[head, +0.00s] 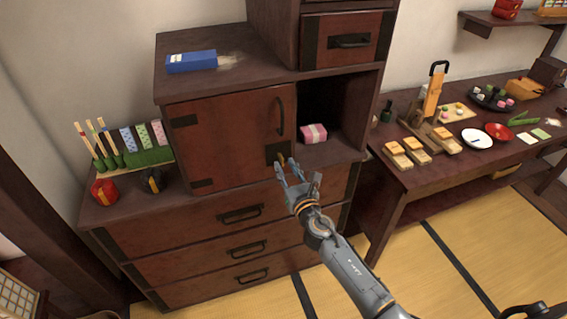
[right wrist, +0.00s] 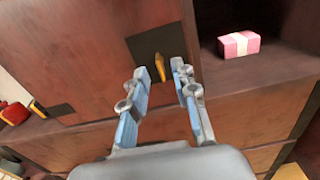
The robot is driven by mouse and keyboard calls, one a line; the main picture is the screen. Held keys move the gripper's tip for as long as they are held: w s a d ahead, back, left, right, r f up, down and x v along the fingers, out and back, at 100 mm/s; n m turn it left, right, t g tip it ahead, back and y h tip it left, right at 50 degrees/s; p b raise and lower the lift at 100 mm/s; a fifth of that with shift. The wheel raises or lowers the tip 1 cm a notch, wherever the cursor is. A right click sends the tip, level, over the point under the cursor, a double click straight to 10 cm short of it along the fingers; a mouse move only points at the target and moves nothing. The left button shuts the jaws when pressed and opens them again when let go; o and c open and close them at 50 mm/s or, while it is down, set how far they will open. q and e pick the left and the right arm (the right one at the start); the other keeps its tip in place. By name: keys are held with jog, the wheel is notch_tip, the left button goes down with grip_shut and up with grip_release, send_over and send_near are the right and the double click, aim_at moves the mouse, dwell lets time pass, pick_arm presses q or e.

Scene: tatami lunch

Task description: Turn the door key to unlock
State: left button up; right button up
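The door key is a small golden-yellow piece (head: 281,160) in the dark lock plate (head: 270,154) at the lower right of the red-brown cabinet door (head: 225,130). The door is closed. In the right wrist view the key (right wrist: 177,69) stands out from the dark plate (right wrist: 152,47). My right gripper (head: 293,168) is in front of the plate, open, with its fingertips towards the key. In the right wrist view the key shows between the two fingers (right wrist: 166,82), closer to the right one; I cannot tell whether it touches. My left gripper is not in view.
An open compartment right of the door holds a pink wrapped box (head: 313,133). A blue box (head: 191,61) lies on the cabinet top. Drawers with handles (head: 240,214) are below. A side table (head: 400,186) with food and dishes stands right.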

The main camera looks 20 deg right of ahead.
aim_at(281, 158)
jog(key=shift+w, duration=1.35)
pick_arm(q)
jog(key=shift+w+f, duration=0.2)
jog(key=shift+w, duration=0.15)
pick_arm(e)
grip_shut()
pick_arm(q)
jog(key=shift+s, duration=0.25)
